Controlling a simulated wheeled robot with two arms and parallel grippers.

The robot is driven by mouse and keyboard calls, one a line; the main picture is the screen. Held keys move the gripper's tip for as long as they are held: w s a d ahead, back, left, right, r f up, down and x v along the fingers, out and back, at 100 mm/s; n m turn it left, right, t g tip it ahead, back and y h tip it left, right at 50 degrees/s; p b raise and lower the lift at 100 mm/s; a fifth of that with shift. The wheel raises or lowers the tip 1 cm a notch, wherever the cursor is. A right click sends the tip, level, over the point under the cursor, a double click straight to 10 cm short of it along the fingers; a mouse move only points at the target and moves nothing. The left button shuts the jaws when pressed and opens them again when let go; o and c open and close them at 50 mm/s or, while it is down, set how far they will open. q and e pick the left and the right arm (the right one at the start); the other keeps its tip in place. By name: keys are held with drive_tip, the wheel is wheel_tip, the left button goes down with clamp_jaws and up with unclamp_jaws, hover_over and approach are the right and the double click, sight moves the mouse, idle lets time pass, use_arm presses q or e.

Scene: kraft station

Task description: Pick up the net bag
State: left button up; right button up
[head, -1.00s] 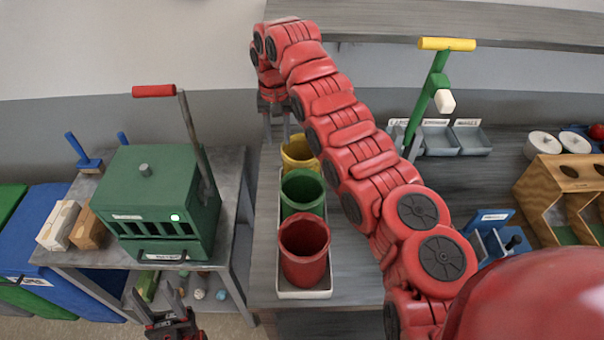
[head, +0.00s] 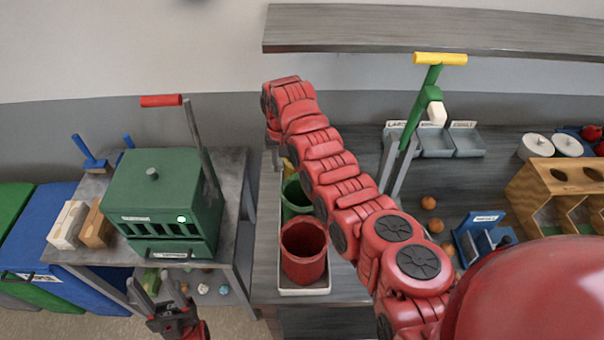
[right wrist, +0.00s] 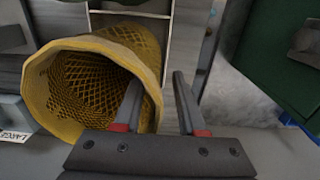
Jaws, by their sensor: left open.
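A yellow open-mouthed container with a mesh pattern inside (right wrist: 88,85), which looks like the net bag, lies large at the left of the right wrist view. In the head view its yellow shows only as a sliver (head: 293,155), hidden by my right arm. My right gripper (right wrist: 152,78) is open. In the picture its left finger overlaps the mouth, its right finger is outside, and the rim's right edge lies between them. I cannot tell whether they touch it. My left gripper (head: 152,283) is open and empty, low left in front of the side table.
A green bin (head: 291,198) and a red bin (head: 303,250) stand in a white tray (head: 305,291) before the yellow one. A green press box (head: 160,205) stands on the left table. A lever with a yellow handle (head: 440,59) rises right of my arm.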

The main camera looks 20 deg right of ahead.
clamp_jaws()
idle(1.4)
